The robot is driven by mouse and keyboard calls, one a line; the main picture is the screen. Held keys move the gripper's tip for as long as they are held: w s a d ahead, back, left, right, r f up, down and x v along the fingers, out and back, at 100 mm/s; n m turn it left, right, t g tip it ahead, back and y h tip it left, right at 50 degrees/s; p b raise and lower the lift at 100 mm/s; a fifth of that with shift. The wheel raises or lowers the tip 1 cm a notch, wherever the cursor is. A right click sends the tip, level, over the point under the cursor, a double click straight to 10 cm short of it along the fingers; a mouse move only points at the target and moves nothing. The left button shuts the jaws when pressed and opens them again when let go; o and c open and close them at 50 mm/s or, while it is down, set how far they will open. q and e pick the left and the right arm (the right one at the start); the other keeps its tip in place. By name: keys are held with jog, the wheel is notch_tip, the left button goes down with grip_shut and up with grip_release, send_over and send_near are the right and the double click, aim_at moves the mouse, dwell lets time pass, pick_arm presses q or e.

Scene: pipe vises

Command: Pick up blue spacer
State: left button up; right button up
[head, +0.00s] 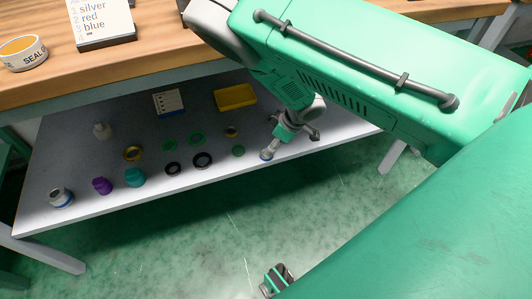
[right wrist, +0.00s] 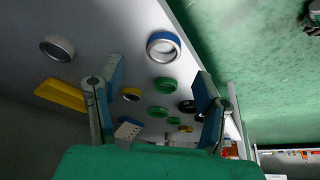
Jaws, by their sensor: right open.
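The blue spacer (head: 267,155) is a short ring with a blue outside and a silver inner part. It lies near the front edge of the lower shelf. In the right wrist view the same ring (right wrist: 163,33) is ahead of the fingers, roughly centred between them and apart from them. My right gripper (head: 298,132) is beside and just above the spacer in the head view. It is open and empty, its two blue-padded fingers (right wrist: 158,78) spread wide in the wrist view.
The grey shelf (head: 105,205) holds green rings (head: 197,139), dark rings (head: 202,160), a purple part (head: 102,186), a teal part (head: 135,177) and a yellow tray (head: 236,97). A silver ring (right wrist: 57,47) lies left of the spacer in the wrist view. A wooden tabletop (head: 130,60) overhangs the shelf.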

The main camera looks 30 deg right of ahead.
jog(key=b+x, duration=0.3)
jog(key=x, duration=0.2)
jog(key=shift+a+f, duration=0.25)
jog(key=shift+f, duration=0.15)
jog(key=shift+s+r, duration=0.1)
jog(key=c, duration=1.1)
